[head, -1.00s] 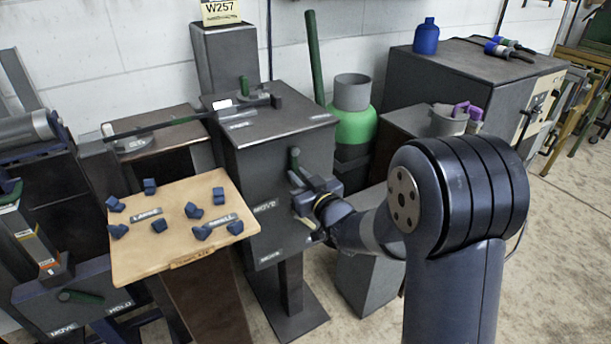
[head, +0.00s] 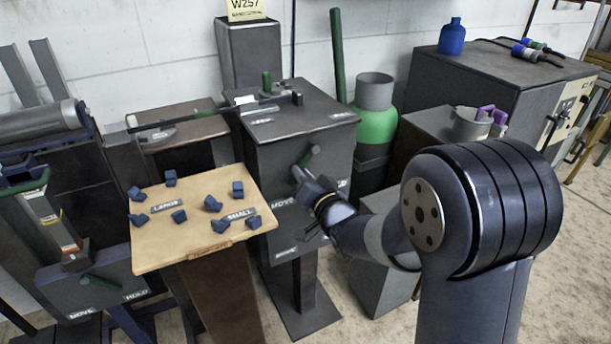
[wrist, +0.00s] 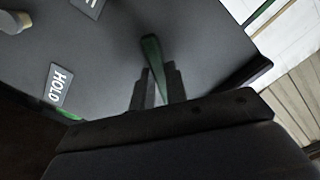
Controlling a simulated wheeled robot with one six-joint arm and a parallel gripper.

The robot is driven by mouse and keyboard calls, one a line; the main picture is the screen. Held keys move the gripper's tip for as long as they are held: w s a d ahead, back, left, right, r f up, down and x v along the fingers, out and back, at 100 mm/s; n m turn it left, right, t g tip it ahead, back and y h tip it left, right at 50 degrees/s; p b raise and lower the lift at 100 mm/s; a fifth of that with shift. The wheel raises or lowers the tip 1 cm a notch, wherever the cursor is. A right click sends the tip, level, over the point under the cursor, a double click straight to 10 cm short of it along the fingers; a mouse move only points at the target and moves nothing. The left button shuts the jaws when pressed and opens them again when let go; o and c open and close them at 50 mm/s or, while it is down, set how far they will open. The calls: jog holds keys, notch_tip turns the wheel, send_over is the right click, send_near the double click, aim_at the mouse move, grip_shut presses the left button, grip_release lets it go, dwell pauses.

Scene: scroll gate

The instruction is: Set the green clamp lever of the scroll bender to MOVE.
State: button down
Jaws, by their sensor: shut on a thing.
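The grey machine in the middle (head: 335,140) has a green lever (head: 309,156) on its front face. The lever tilts, its upper end to the right and its lower end at my gripper (head: 305,178). My gripper is shut on it. In the wrist view the lever (wrist: 152,55) runs between my two fingers (wrist: 153,85). A MOVE label (head: 283,202) is left of and below the gripper. A HOLD label (head: 343,185) is to its right, and it shows in the wrist view too (wrist: 60,83). My gripper hides part of the face and the lever's lower end.
A wooden board (head: 165,258) with several blue blocks stands close on the left. Another green lever (head: 100,282) with MOVE and HOLD labels is at lower left. A green cylinder (head: 375,125) and a grey cabinet (head: 500,95) stand right. Bare floor shows in front.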

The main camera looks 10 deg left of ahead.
dwell(0.4)
jog(key=c, duration=1.4)
grip_release()
jog(key=p+v, duration=0.1)
jog(key=v, duration=0.9)
jog(key=shift+s+d, duration=0.25)
jog(key=shift+s, duration=0.1)
jog(key=b+x, duration=0.1)
jog(key=x, duration=1)
